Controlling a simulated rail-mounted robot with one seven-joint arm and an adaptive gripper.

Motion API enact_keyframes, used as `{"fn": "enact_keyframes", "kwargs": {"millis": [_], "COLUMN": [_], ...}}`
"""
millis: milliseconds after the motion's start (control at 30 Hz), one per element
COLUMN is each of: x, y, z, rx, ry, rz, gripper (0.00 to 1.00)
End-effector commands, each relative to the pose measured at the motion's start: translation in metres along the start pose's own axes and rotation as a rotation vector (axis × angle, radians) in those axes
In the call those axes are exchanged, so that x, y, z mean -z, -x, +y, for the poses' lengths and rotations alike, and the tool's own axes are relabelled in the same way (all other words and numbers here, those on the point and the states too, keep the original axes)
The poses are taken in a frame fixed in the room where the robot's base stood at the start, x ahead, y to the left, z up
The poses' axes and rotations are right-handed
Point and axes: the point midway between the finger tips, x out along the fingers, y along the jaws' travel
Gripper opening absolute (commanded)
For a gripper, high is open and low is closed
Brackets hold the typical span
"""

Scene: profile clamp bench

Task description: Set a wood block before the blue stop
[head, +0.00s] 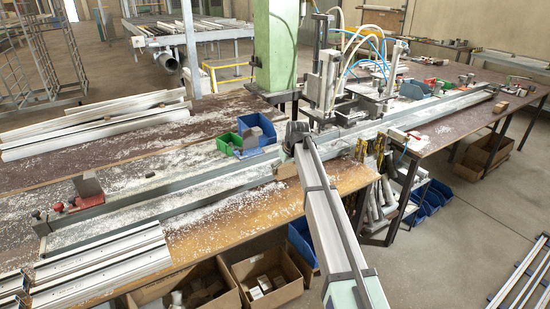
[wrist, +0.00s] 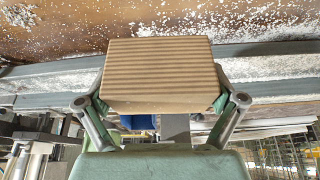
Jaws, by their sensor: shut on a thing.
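My gripper (wrist: 161,104) is shut on a wood block (wrist: 160,75), with one finger at each side. The block is light brown with darker stripes and fills the upper middle of the wrist view. In the head view, part of the wood block (head: 284,168) shows beside the end of my arm, near the front side of the long metal rail. My arm hides much of my gripper there.
The long grey rail (head: 190,185) runs across the chip-strewn bench. A green bin and a blue bin (head: 250,151) stand behind it. Bare brown bench top (head: 225,228) lies in front. Metal profiles (head: 100,257) lie front left.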

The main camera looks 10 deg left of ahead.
Motion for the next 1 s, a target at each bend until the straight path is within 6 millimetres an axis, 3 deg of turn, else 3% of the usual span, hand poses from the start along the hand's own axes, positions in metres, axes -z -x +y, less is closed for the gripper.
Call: {"fn": "enact_keyframes", "kwargs": {"millis": [33, 100, 267, 567, 1000], "x": [0.021, 0.034, 0.048, 0.043, 0.029], "y": [-0.005, -0.011, -0.020, -0.031, -0.065], "z": [-0.003, -0.009, -0.016, -0.018, -0.017], "rx": [0.009, 0.018, 0.028, 0.029, 0.029], "ry": [0.020, 0.041, 0.067, 0.070, 0.070], "rz": [0.000, 0.002, 0.004, 0.004, 0.004], "gripper": [0.51, 0.51, 0.51, 0.51, 0.51]}}
